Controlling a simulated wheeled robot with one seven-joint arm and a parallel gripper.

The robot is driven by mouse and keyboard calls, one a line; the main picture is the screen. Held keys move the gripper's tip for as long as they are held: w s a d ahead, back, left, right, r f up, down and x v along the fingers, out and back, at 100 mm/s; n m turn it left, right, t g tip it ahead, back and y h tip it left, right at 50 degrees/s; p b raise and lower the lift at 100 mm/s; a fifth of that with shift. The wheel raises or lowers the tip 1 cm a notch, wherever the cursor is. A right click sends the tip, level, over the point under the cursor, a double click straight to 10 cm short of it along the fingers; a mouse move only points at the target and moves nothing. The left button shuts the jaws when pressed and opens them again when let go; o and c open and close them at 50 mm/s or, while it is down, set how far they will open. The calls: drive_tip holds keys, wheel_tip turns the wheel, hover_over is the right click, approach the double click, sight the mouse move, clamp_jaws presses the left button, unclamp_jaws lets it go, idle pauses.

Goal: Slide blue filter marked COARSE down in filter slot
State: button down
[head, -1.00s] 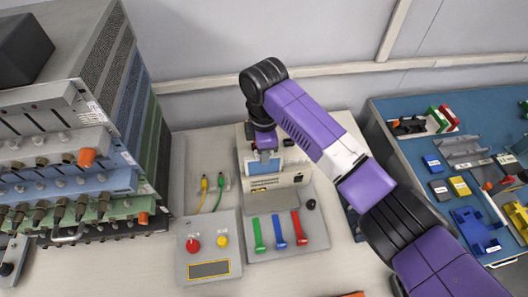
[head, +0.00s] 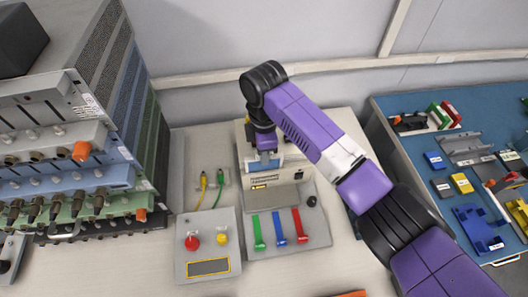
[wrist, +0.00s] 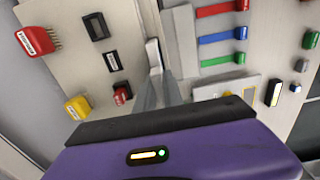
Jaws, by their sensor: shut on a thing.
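In the head view my gripper (head: 265,153) points down over the beige machine with the filter slot. It is shut on the blue filter (head: 254,165), whose blue edge shows just below the fingers at the machine's top. The filter's lower part is hidden behind the machine's front panel (head: 287,178), and I cannot read its COARSE mark. In the wrist view my gripper's grey fingers (wrist: 158,88) show, but the filter between them cannot be made out clearly.
Green, blue and red levers (head: 280,228) stand before the machine. A button box (head: 209,250) and yellow and green cables (head: 211,187) are at left, beside stacked rack units (head: 75,170). A blue table (head: 400,165) with many parts is at right.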

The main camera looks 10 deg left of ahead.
drive_tip(key=shift+f, duration=0.5)
drive_tip(key=c, duration=1.4)
unclamp_jaws()
drive_tip(key=shift+o, duration=0.2)
drive_tip(key=shift+r+b, duration=0.8)
drive_tip(key=shift+r, duration=3.15)
